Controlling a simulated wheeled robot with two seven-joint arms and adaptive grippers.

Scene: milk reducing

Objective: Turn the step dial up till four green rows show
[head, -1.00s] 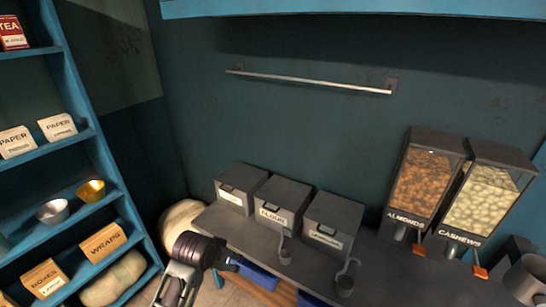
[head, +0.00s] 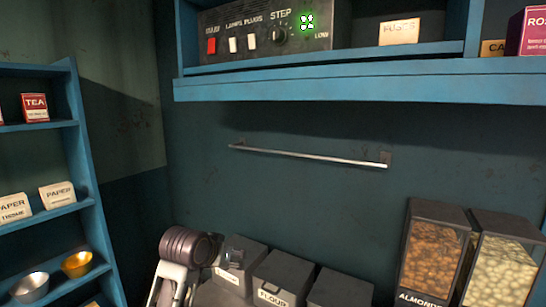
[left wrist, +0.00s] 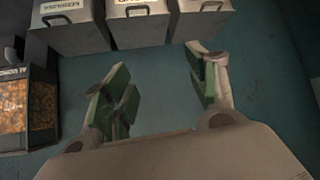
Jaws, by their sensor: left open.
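The step dial (head: 280,35) is a dark round knob under the word STEP on a black panel (head: 218,50) on the upper blue shelf. A small green display (head: 307,22) glows to its right, above the word LOW. Its rows are too small to count surely. My left gripper shows in the left wrist view (left wrist: 158,80), open, with green pads apart and nothing between them. In the head view my left arm is at the bottom left, well below the dial and not touching it. My right gripper is not in view.
A red switch (head: 211,46) and two white switches sit left of the dial. The blue shelf edge (head: 350,88) juts out below the panel. A metal rail (head: 310,155) crosses the wall. Grey bins (head: 284,276) and nut dispensers (head: 432,255) stand below.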

